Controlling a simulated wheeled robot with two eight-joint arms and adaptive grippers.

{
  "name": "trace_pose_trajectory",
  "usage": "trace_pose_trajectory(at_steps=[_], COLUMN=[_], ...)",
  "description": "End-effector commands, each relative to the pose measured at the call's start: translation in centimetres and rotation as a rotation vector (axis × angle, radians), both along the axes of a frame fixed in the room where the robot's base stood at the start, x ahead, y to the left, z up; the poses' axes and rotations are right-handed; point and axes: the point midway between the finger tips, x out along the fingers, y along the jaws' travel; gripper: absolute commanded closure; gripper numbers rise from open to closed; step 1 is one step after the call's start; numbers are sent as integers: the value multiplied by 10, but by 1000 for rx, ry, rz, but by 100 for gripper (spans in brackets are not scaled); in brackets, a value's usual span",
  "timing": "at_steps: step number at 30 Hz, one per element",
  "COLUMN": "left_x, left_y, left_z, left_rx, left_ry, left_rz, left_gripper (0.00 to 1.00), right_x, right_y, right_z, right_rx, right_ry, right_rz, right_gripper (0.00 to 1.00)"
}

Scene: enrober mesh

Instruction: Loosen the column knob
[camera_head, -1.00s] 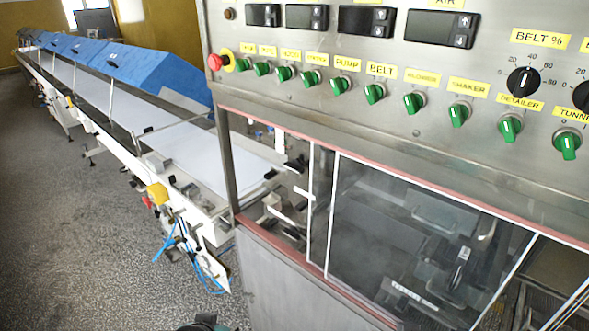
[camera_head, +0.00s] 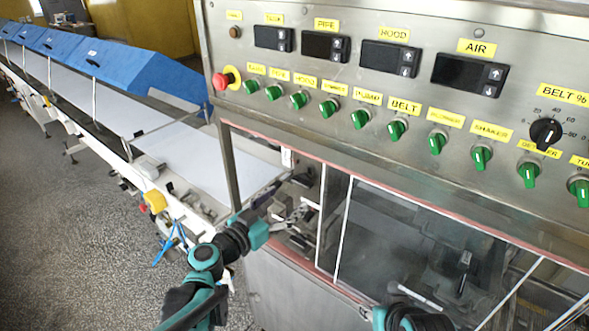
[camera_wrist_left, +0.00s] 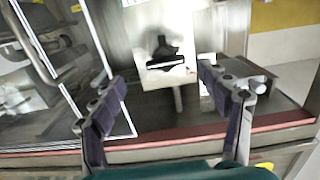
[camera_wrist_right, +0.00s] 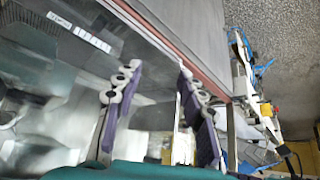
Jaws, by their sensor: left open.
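A black T-shaped knob (camera_wrist_left: 162,48), which looks like the column knob, sits on a pale plate on a post inside the machine in the left wrist view. In the head view a small dark part (camera_head: 302,178) behind the opening may be the same knob. My left gripper (camera_head: 297,212) reaches into the left opening below the panel. In the left wrist view (camera_wrist_left: 160,78) it is open and empty, its fingers either side of the line to the knob and apart from it. My right gripper (camera_wrist_right: 156,72) is open with nothing gripped; its arm shows at the bottom in the head view.
The control panel (camera_head: 300,125) with green switches and a red stop button (camera_head: 221,81) overhangs the opening. Clear window panels (camera_head: 400,240) with pale edges stand right of it. A white conveyor (camera_head: 120,112) with blue covers (camera_head: 140,68) runs off to the left.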

Motion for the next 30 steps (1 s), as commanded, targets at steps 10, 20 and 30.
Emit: trace_pose_trajectory(at_steps=[10,20,30], left_x=[33,68,71], left_y=[-17,-42,-44], left_z=[5,6,6], left_rx=[-13,-12,-13], left_ry=[-43,-42,-41], left_rz=[9,10,11], left_gripper=[24,24,29], right_x=[0,0,0], right_y=[0,0,0], right_z=[-2,-5,-5], right_rx=[0,0,0], right_ry=[0,0,0], right_rz=[0,0,0], right_gripper=[60,60,60])
